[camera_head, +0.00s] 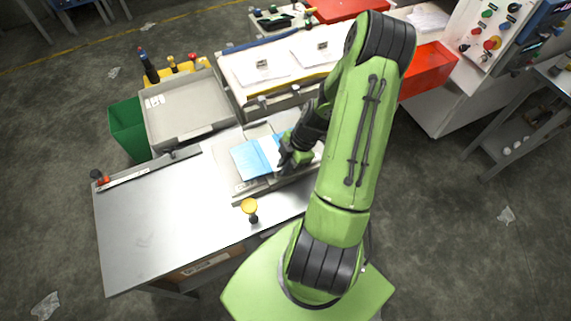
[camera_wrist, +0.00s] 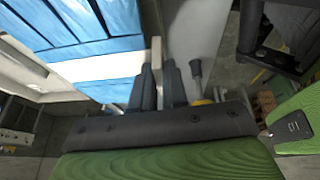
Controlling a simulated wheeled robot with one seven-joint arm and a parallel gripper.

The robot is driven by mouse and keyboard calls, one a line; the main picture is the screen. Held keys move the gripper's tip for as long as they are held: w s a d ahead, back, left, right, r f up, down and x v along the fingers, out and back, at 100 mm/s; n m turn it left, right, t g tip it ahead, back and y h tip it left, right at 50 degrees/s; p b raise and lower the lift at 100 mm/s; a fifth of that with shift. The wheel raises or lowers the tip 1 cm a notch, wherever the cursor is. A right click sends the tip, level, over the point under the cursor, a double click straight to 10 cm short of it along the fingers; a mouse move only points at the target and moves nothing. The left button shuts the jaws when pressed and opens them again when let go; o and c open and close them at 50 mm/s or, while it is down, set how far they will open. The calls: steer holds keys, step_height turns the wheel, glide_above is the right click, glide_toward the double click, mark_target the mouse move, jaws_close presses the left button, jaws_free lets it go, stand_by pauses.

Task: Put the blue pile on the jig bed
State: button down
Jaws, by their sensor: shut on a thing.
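The blue pile (camera_head: 255,158), flat with a white band, shows over the grey jig bed (camera_head: 224,157) in the head view. It fills the upper left of the wrist view (camera_wrist: 75,30). My gripper (camera_head: 285,157) is at the right end of the pile, shut on it. Its dark fingers show close together in the wrist view (camera_wrist: 159,85), beside the pile's edge. My arm hides the right part of the bed. I cannot tell whether the pile touches the bed or hangs a little above it.
The steel table (camera_head: 160,225) is mostly clear at the left. A yellow-topped knob (camera_head: 249,206) stands at the bed's front. A grey tray (camera_head: 185,105) and a padded board with white sheets (camera_head: 265,70) lie behind. A green bin (camera_head: 127,130) and red box (camera_head: 428,70) flank them.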

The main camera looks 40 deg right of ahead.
steer(key=shift+f+b, duration=1.55)
steer(key=c, duration=1.1)
jaws_free()
steer(key=shift+r, duration=0.15)
steer(key=p+v, duration=0.2)
steer(key=v, duration=1.3)
steer(key=shift+s+d+r, duration=0.1)
steer(key=shift+s+r, duration=0.05)
steer(key=shift+r, duration=0.15)
